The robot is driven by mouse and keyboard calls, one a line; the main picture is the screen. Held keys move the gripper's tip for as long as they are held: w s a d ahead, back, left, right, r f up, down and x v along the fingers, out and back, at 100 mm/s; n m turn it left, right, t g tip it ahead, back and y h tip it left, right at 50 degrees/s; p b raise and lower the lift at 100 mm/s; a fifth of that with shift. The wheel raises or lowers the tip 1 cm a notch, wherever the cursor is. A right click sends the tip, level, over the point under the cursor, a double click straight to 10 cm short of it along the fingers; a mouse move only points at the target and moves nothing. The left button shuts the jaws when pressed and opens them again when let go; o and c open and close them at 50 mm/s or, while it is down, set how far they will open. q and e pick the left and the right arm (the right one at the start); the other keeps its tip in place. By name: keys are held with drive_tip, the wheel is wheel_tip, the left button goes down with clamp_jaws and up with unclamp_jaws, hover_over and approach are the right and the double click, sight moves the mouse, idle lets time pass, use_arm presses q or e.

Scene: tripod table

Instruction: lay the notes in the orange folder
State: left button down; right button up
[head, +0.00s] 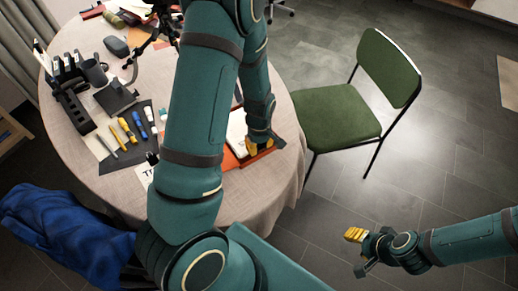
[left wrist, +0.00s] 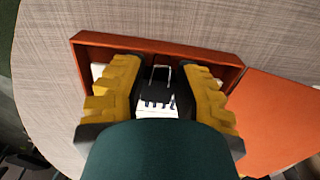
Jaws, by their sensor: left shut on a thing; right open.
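The orange folder shows as a shallow open tray (left wrist: 150,42) with low walls and a flat orange cover (left wrist: 285,120) beside it. In the head view its rim (head: 266,158) lies near the table's right edge. My left gripper (head: 258,147) is down at the folder; its two yellow fingers (left wrist: 160,95) reach inside the tray walls. It is shut on white notes (left wrist: 157,112), mostly hidden by the fingers and wrist. White paper (head: 237,131) also shows left of the gripper in the head view. My right gripper (head: 357,240) is open and empty, off the table above the floor.
The round table (head: 275,195) has a light cloth. Its left side holds markers (head: 127,129), a dark pen organizer (head: 75,110) and a dark pouch (head: 116,47). A green chair (head: 335,112) stands right of the table. Blue fabric (head: 65,230) lies lower left.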

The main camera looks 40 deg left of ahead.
use_arm(q)
drive_tip(key=shift+f, duration=0.9)
drive_tip(key=shift+r, duration=0.1)
drive_tip(key=c, duration=1.1)
unclamp_jaws()
drive_tip(key=shift+f, duration=0.2)
drive_tip(key=o, duration=0.3)
drive_tip(key=shift+r, duration=0.15)
